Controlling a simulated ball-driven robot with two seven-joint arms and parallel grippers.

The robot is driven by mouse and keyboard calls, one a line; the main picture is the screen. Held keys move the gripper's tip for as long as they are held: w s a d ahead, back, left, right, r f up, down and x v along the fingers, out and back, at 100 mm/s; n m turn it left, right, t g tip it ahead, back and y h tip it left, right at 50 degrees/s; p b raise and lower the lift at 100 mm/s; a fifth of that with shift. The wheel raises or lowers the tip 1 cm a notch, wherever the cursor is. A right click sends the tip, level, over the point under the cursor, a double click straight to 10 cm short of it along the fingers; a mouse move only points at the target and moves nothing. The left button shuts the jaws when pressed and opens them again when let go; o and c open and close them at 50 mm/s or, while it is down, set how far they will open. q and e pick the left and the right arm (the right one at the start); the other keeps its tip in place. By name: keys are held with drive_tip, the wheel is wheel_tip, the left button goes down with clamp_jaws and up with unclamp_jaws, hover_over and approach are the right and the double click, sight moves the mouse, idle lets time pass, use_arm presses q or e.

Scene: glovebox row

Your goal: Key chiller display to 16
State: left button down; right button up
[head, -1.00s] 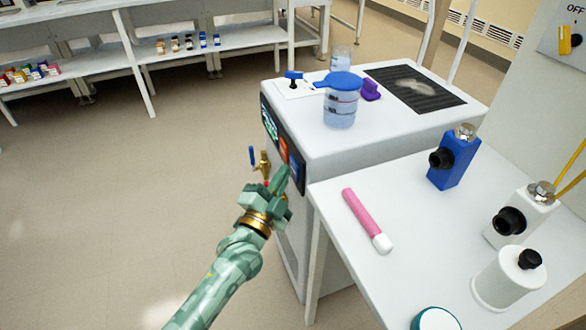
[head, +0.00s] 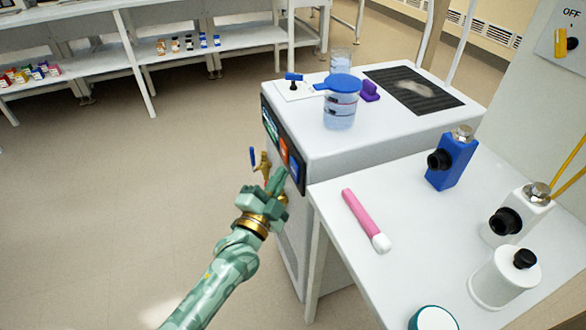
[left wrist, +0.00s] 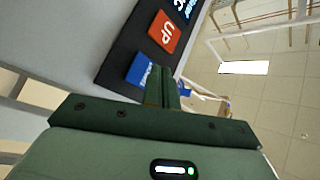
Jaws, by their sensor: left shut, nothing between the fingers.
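The chiller (head: 345,150) is a white cabinet with a black control panel on its front left face. The panel carries a lit display (head: 269,122), an orange-red button (head: 283,149) and a blue button (head: 294,172). In the left wrist view the red button (left wrist: 164,31) reads UP, and the blue button (left wrist: 139,70) is partly hidden by my fingers. The display (left wrist: 186,6) is cut off at the top edge, so its number is not readable. My left gripper (head: 277,180) is shut and empty, its fingertips close to the panel by the blue button; contact cannot be told.
A brass tap with a blue handle (head: 253,157) sticks out beside the panel. A blue-lidded jar (head: 340,107) stands on the chiller. The white table (head: 325,205) at right holds a pink tube (head: 366,220) and a blue device (head: 453,160). Floor at left is clear.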

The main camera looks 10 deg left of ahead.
use_arm(q)
drive_tip(key=shift+a, duration=0.15)
use_arm(e)
drive_tip(key=shift+w, duration=0.1)
use_arm(q)
drive_tip(key=s+a+p, duration=0.1)
drive_tip(key=a, duration=0.1)
drive_tip(key=s+a, duration=0.2)
drive_tip(key=shift+p, duration=0.4)
use_arm(e)
drive_tip(key=shift+w+r, duration=0.45)
drive_tip(key=shift+r, duration=0.4)
